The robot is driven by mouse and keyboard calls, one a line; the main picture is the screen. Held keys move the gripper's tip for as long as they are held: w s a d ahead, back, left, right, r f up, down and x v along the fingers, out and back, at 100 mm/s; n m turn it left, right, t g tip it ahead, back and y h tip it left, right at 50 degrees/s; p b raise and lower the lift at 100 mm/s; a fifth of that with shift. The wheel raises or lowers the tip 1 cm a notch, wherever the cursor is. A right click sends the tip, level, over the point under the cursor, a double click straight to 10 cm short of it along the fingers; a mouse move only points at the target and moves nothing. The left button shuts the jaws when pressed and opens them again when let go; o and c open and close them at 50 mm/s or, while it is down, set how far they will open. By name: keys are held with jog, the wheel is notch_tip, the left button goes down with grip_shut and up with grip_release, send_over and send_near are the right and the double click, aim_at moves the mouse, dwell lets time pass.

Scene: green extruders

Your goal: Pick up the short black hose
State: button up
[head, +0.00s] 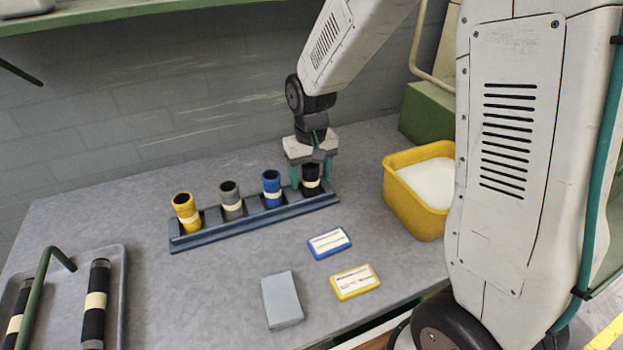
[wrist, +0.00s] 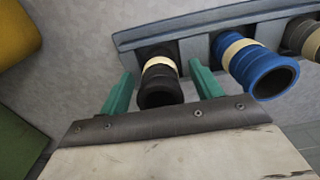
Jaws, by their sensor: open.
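The short black hose (head: 311,181) stands upright in the right end of the blue-grey rack (head: 255,220), with a cream band around it. My gripper (head: 311,176) is directly over it, pointing down. In the wrist view the black hose (wrist: 160,85) lies between the two green fingers of my gripper (wrist: 160,88). The fingers are open, one on each side, with a visible gap to the hose. The top of the hose is partly hidden by the gripper in the head view.
Blue (head: 271,187), grey (head: 231,199) and yellow (head: 186,212) hoses stand left in the rack. A yellow bin (head: 411,205) with white contents is at right. Blue and yellow cards and a grey block lie in front. A tray (head: 119,290) at left holds longer black hoses.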

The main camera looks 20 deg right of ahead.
jog(key=c, duration=1.1)
jog(key=shift+c, duration=0.2)
